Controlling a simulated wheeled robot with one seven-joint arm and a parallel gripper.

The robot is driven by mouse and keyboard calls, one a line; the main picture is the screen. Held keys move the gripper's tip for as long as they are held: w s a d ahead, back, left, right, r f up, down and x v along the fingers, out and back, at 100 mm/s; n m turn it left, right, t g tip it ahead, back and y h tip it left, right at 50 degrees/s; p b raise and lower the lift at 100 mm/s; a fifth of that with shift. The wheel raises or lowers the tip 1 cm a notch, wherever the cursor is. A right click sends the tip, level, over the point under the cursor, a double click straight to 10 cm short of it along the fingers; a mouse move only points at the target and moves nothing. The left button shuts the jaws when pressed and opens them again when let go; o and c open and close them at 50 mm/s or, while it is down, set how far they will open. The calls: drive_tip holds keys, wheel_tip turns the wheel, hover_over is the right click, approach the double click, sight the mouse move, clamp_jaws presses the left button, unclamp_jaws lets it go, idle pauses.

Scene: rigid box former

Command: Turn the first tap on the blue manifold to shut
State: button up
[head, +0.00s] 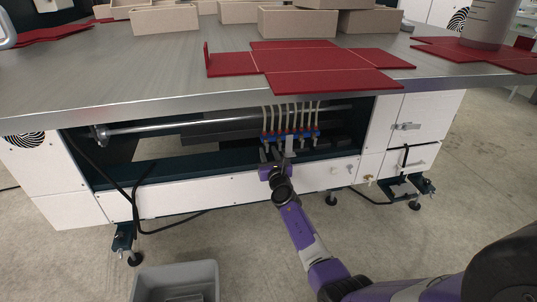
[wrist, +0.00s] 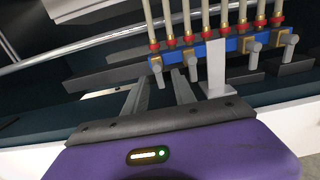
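The blue manifold (head: 303,136) is mounted in the open bay under the table. In the wrist view its blue bar (wrist: 232,43) carries a row of red-collared pipe fittings on top and brass taps with grey levers below. The leftmost tap (wrist: 157,66) has its lever pointing down, as does the second tap (wrist: 190,66). My gripper (wrist: 163,78) is open. Its two grey fingers are apart, with the leftmost tap's lever showing between their tips. I cannot tell whether either finger touches it. In the head view my gripper (head: 272,158) is just below the manifold's left end.
A grey upright bracket (wrist: 215,65) stands right of the second tap. Further taps (wrist: 255,47) sit beyond it. The steel tabletop (head: 130,65) overhangs the bay, and a white panel (head: 235,180) runs below it. A grey bin (head: 175,282) stands on the floor.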

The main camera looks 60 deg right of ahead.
clamp_jaws()
drive_tip(key=shift+m, duration=0.3)
drive_tip(key=m, duration=0.2)
drive_tip(key=shift+w+a+m+b, duration=0.2)
drive_tip(key=shift+w+m+b, duration=0.05)
drive_tip(key=shift+m+b, duration=0.15)
drive_tip(key=m, duration=0.3)
drive_tip(key=shift+w+a+r+m, duration=0.1)
drive_tip(key=shift+w+a+m, duration=0.1)
drive_tip(key=shift+m, duration=0.1)
drive_tip(key=m, duration=0.6)
drive_tip(key=shift+w+a+r+b, duration=0.15)
drive_tip(key=shift+w+r+b, duration=0.05)
drive_tip(key=shift+r+b, duration=0.2)
drive_tip(key=shift+r+m, duration=0.2)
drive_tip(key=shift+m, duration=1)
drive_tip(key=shift+r+m, duration=0.15)
drive_tip(key=shift+m, duration=1.05)
unclamp_jaws()
